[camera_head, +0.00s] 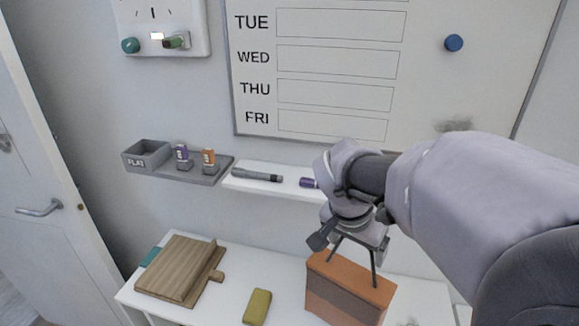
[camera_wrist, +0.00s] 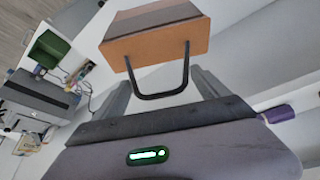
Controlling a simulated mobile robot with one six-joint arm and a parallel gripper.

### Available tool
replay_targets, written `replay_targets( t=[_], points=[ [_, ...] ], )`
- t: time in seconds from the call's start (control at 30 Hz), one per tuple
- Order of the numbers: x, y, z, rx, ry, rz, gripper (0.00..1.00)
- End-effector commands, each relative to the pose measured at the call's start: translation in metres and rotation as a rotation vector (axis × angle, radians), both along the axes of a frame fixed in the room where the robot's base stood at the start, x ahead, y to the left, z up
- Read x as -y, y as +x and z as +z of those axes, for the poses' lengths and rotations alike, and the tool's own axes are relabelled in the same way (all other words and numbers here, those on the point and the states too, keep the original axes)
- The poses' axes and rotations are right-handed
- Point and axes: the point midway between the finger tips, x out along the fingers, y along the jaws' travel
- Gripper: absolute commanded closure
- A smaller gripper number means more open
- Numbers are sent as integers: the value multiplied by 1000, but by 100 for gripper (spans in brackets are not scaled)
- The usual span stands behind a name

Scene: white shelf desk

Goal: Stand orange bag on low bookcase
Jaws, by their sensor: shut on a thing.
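The orange bag (camera_head: 350,285) is a boxy bag with a darker brown band and a dark loop handle. My gripper (camera_head: 358,240) is above it in the head view, shut on the handle. The wrist view shows the bag (camera_wrist: 155,38) beyond the fingers, with its handle (camera_wrist: 160,94) reaching between them. The bag looks upright, over or on the white top of the low unit (camera_head: 232,272), which looks like the low bookcase. The bag's bottom is cut off, so I cannot tell whether it touches.
A wooden board (camera_head: 175,268) and an olive pouch (camera_head: 257,306) lie left of the bag. Above, a wall shelf (camera_head: 235,182) holds a flashlight (camera_head: 257,175) and a purple item (camera_head: 308,183) close to my arm. A grey tray (camera_head: 205,178) is beside it. Bare white top shows between board and bag.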

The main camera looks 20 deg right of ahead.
Motion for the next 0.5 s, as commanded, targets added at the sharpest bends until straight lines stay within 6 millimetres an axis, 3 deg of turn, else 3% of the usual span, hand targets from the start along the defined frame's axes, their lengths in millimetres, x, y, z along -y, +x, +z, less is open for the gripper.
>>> replay_targets(
  t=[0.3,0.5],
  points=[
    [71,-7,-8,1,-1,-5,88],
    [102,-10,-10,1,1,-3,88]
  ],
)
